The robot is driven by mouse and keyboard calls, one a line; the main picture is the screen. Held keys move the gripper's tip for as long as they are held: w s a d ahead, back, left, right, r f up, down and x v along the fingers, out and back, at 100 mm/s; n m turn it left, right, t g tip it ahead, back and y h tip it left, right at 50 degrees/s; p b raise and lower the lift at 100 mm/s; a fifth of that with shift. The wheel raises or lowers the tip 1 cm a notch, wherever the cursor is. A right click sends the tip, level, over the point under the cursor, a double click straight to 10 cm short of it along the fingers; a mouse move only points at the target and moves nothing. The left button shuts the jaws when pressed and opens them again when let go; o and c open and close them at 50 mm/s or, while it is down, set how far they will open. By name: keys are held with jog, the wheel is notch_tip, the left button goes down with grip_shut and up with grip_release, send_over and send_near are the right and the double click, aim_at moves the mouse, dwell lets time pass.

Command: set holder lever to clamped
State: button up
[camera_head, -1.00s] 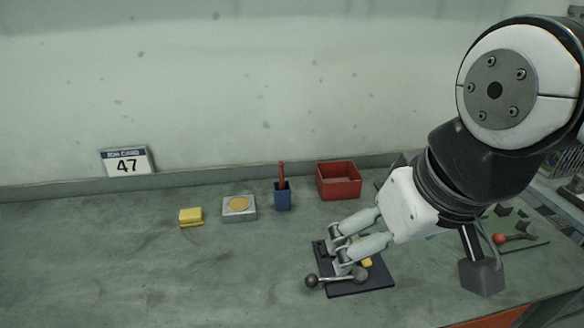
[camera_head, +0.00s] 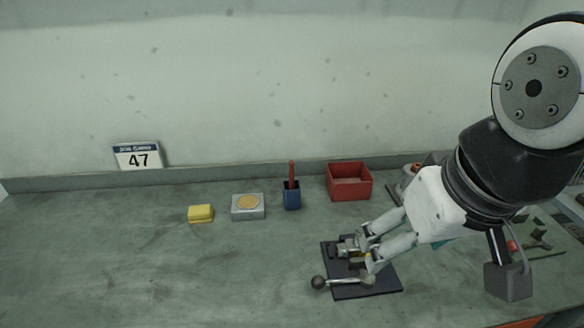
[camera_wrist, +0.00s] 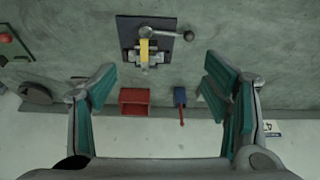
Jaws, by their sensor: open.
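The holder is a dark plate (camera_head: 385,284) on the bench with a metal clamp (camera_head: 347,247) on it. It also shows in the wrist view (camera_wrist: 128,32). Its lever (camera_head: 343,281) has a dark ball knob (camera_head: 318,282) and points left in the head view, beyond the plate's edge. In the wrist view the knob (camera_wrist: 188,36) lies to the right. A yellow piece (camera_wrist: 144,50) sits at the clamp. My gripper (camera_head: 368,250) is over the holder, with fingers partly hiding it. In the wrist view my gripper (camera_wrist: 160,75) is open, fingers wide apart, nothing between the pads.
Behind the holder stand a red bin (camera_head: 349,181) and a blue cup (camera_head: 291,198) with a red stick. A grey block with a tan disc (camera_head: 248,206) and a yellow block (camera_head: 201,214) are farther left. The front left bench is clear. A grey block (camera_head: 508,281) is at right.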

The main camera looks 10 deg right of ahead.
jog(key=shift+w+r, duration=0.25)
jog(key=shift+w, duration=0.1)
jog(key=c, duration=0.4)
jog(key=shift+w+a+r+m+g+p, duration=0.1)
jog(key=shift+w+r+m+g+p, duration=0.2)
jog(key=shift+w, duration=0.25)
jog(key=shift+w+a+r+m+g+p, duration=0.1)
jog(key=shift+w+m+g+p, duration=0.1)
jog(key=shift+w+g+p, duration=0.25)
grip_shut()
jog(key=w+f+m+g+p, duration=0.1)
jog(key=w+m+g+p, duration=0.15)
jog(key=w, duration=0.55)
jog(key=w+a+f+m+g+y+p, duration=0.1)
jog(key=w+f+m+p, duration=0.3)
jog(key=f, duration=0.8)
jog(key=shift+w+a+g+y+p, duration=0.25)
jog(key=shift+w+g+y, duration=0.25)
jog(key=shift+w+g, duration=0.55)
jog(key=shift+w, duration=0.15)
